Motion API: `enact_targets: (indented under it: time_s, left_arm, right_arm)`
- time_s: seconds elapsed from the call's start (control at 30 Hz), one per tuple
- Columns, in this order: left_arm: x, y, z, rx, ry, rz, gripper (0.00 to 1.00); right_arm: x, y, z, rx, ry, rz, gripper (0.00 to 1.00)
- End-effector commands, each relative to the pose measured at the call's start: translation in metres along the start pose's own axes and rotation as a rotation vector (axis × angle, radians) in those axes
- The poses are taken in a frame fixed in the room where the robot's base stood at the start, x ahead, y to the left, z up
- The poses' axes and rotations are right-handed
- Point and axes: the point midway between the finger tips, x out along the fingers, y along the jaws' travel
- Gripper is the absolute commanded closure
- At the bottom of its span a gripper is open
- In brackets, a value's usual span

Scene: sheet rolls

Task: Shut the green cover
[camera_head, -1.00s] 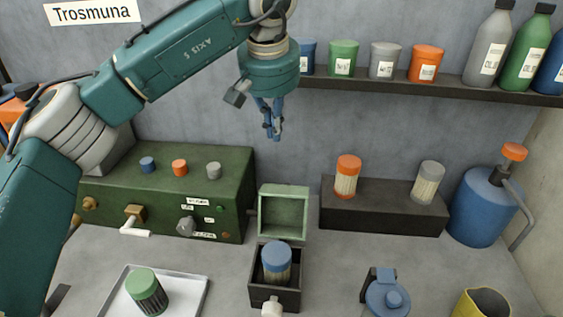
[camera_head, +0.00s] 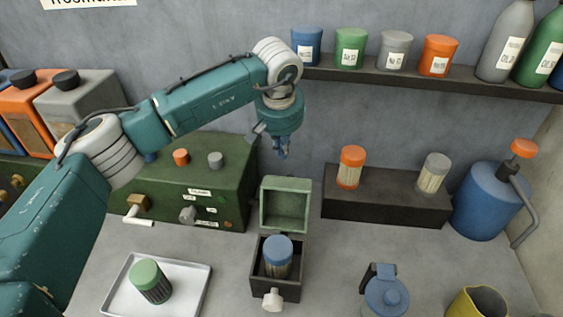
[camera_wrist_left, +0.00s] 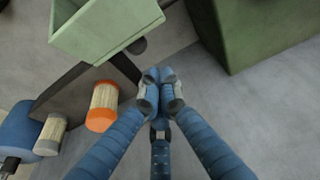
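The green cover (camera_head: 285,207) stands open, tilted up at the back of a small dark box (camera_head: 292,287). It also shows at the top of the left wrist view (camera_wrist_left: 105,28). A blue-capped filter roll (camera_head: 277,257) stands upright inside the box, and a pale knob (camera_head: 272,299) is on the box front. My left gripper (camera_head: 281,152) hangs fingers down, above and apart from the cover in the head view. Its blue fingertips meet in the left wrist view (camera_wrist_left: 160,88), with nothing seen between them. My right gripper is not in view.
A green machine (camera_head: 187,195) with knobs stands left of the cover. A dark block (camera_head: 385,205) with orange-capped and grey-capped rolls stands right. A white tray (camera_head: 190,299) with a green-capped roll is front left. A blue jug (camera_head: 386,298) is front right. A shelf (camera_head: 420,80) runs behind.

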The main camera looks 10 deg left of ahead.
Motion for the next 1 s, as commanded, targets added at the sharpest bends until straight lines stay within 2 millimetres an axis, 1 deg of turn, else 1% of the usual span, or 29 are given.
enact_targets:
  time_s: [0.03, 0.1, 0.3, 0.33, 0.4, 0.6, 0.77, 1.0]
  left_arm:
    - [0.01, 0.0, 0.001, -0.001, -0.005, -0.002, 1.0]
    - [0.024, 0.0, 0.001, -0.002, -0.005, -0.001, 1.0]
    - [0.063, 0.0, 0.001, 0.0, -0.004, -0.001, 1.0]
    - [0.06, 0.0, 0.002, 0.001, -0.001, 0.0, 1.0]
    - [0.051, 0.0, 0.009, 0.003, 0.0, 0.002, 1.0]
    - [0.04, 0.0, 0.026, 0.001, -0.001, 0.001, 1.0]
    - [0.038, 0.0, 0.031, 0.001, 0.001, 0.0, 1.0]
    - [0.038, 0.0, 0.031, 0.0, 0.001, 0.0, 1.0]
  right_arm:
    - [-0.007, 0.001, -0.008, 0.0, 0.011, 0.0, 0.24]
    - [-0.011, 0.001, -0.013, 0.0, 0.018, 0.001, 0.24]
    - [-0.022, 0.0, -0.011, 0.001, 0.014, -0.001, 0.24]
    - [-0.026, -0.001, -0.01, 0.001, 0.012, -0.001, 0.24]
    - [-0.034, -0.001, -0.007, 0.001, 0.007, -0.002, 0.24]
    - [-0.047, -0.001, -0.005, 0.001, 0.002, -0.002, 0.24]
    - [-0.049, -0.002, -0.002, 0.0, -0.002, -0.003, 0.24]
    - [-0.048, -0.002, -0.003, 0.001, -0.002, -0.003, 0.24]
